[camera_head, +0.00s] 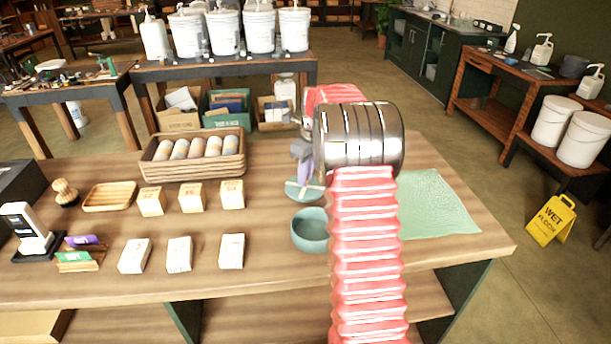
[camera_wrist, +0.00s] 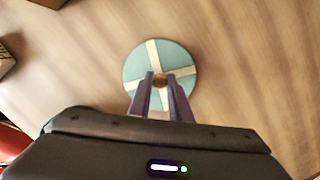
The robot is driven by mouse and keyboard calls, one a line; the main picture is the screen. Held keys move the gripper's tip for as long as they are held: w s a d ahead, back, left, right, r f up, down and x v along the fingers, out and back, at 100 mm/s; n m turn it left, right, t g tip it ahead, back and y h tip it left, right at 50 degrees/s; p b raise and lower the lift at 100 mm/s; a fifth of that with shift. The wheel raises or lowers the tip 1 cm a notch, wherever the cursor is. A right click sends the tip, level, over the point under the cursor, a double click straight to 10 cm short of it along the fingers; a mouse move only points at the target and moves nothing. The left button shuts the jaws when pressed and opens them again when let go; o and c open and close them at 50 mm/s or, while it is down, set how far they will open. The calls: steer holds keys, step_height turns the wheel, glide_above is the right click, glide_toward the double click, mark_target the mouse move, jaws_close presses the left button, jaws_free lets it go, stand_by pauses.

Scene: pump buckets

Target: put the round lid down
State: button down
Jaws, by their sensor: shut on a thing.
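The round lid (camera_wrist: 180,62) is teal with a cream cross and a small brown knob (camera_wrist: 160,80) at its middle. My gripper (camera_wrist: 160,83) is shut on the knob, with one purple finger on each side. In the head view the lid (camera_head: 296,191) shows at the left of my arm, just behind the teal bowl (camera_head: 308,236), and is partly hidden by my arm. The bowl stands upright on the wooden table (camera_head: 200,262). I cannot tell whether the lid touches the table or hangs above it.
A green mat (camera_head: 440,205) lies right of my arm. Small boxes (camera_head: 180,254), a wooden tray (camera_head: 110,197) and a basket of rolled items (camera_head: 195,170) stand to the left. Bare wood shows between the boxes and the bowl.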

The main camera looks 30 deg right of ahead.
mark_target(310, 188)
steer(key=c, duration=1.6)
jaws_free()
steer(key=shift+c, duration=0.2)
step_height(310, 188, up, 12)
steer(key=s, duration=0.1)
steer(key=shift+s+d, duration=0.25)
steer(key=shift+s, duration=0.1)
